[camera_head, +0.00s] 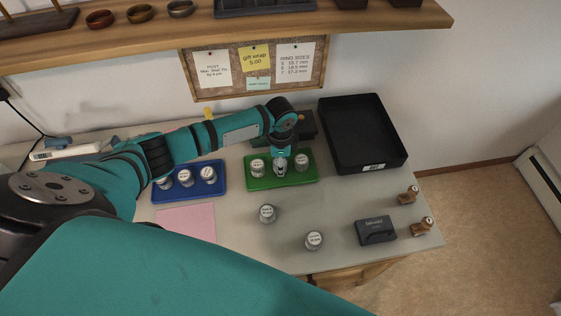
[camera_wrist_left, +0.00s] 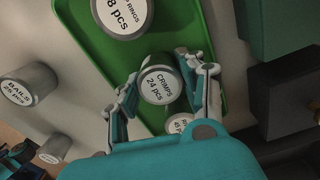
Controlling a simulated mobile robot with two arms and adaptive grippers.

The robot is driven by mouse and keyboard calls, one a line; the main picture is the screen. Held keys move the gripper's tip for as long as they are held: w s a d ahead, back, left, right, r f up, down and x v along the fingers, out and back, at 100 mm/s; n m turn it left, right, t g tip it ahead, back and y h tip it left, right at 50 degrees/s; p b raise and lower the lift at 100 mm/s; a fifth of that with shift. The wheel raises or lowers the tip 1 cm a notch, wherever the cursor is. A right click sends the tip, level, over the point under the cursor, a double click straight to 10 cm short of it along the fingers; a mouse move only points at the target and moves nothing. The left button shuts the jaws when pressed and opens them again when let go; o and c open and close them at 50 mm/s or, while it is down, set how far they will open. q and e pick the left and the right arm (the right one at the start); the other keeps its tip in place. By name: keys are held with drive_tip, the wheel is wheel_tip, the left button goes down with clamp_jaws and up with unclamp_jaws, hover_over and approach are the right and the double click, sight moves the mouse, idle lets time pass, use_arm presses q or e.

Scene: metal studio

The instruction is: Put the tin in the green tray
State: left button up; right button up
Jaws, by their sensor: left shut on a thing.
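My left gripper (camera_head: 280,164) is over the green tray (camera_head: 283,184) and shut on a small silver tin with a white lid. In the left wrist view this tin (camera_wrist_left: 160,84) reads "CRIMPS 24 pcs" and sits between the two fingers of the gripper (camera_wrist_left: 163,92). The green tray also shows there (camera_wrist_left: 205,22). Two other tins stand in the tray, one on the left (camera_head: 258,167) and one on the right (camera_head: 301,162). I cannot tell whether the held tin touches the tray floor. My right gripper is not in view.
A blue tray (camera_head: 188,190) with several tins is left of the green one. Two loose tins (camera_head: 267,213) (camera_head: 314,240) stand in front. A black tray (camera_head: 362,135) is at right. A dark box (camera_head: 376,230), wooden pieces (camera_head: 408,195) and a pink sheet (camera_head: 186,223) lie forward.

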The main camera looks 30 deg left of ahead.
use_arm(q)
drive_tip(key=o, duration=0.7)
drive_tip(key=shift+f, duration=0.15)
drive_tip(key=o, duration=0.5)
drive_tip(key=shift+c, duration=0.2)
drive_tip(key=shift+r, duration=0.3)
wheel_tip(320, 180, up, 12)
drive_tip(key=b, duration=0.1)
drive_tip(key=shift+b, duration=0.3)
drive_tip(key=shift+f, duration=0.1)
